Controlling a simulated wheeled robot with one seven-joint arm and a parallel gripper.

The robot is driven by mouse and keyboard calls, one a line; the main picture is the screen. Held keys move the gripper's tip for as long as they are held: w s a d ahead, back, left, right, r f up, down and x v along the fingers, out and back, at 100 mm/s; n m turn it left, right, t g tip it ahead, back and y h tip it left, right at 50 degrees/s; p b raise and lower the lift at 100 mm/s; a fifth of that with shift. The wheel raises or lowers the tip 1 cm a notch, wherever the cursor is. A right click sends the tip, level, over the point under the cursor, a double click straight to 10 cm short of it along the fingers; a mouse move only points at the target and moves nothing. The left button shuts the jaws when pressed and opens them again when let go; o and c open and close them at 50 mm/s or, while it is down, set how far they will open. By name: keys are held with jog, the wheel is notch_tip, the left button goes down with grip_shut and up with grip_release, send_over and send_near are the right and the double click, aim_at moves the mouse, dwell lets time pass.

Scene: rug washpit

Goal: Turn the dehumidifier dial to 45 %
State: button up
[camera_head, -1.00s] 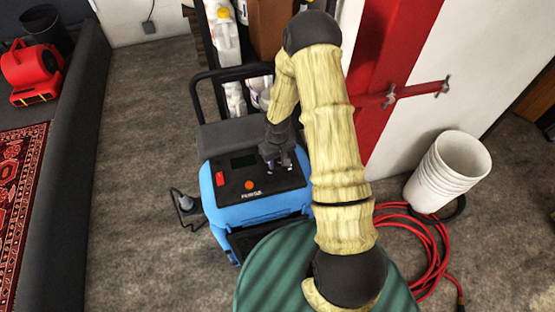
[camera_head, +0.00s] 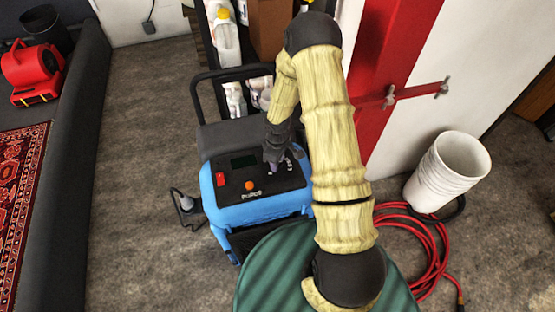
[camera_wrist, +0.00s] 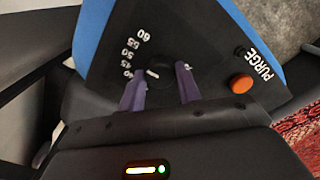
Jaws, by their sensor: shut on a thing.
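The dehumidifier (camera_head: 262,212) is a blue machine with a black top panel, in the middle of the head view. Its dial (camera_wrist: 158,73) is dark with a white pointer mark, beside an arc of white numbers (camera_wrist: 127,54) up to 60. The mark lies toward the lower-number side of the arc; I cannot read its exact setting. My gripper (camera_wrist: 161,79) has its purple fingers on either side of the dial, shut on it. In the head view my gripper (camera_head: 275,166) comes down onto the panel's right part and hides the dial.
An orange PURGE button (camera_wrist: 241,83) sits beside the dial, and a red switch (camera_head: 221,180) is on the panel's left. A black handle (camera_head: 200,95) rises behind. White buckets (camera_head: 447,172) and a red hose (camera_head: 437,250) lie right. Open floor is left.

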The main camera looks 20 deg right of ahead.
jog(key=n, duration=0.5)
jog(key=shift+r+p, duration=0.1)
jog(key=shift+p, duration=0.3)
jog(key=shift+w, duration=0.1)
jog(key=o, duration=1)
jog(key=shift+c, duration=0.2)
notch_tip(320, 180, up, 17)
jog(key=shift+r, duration=0.15)
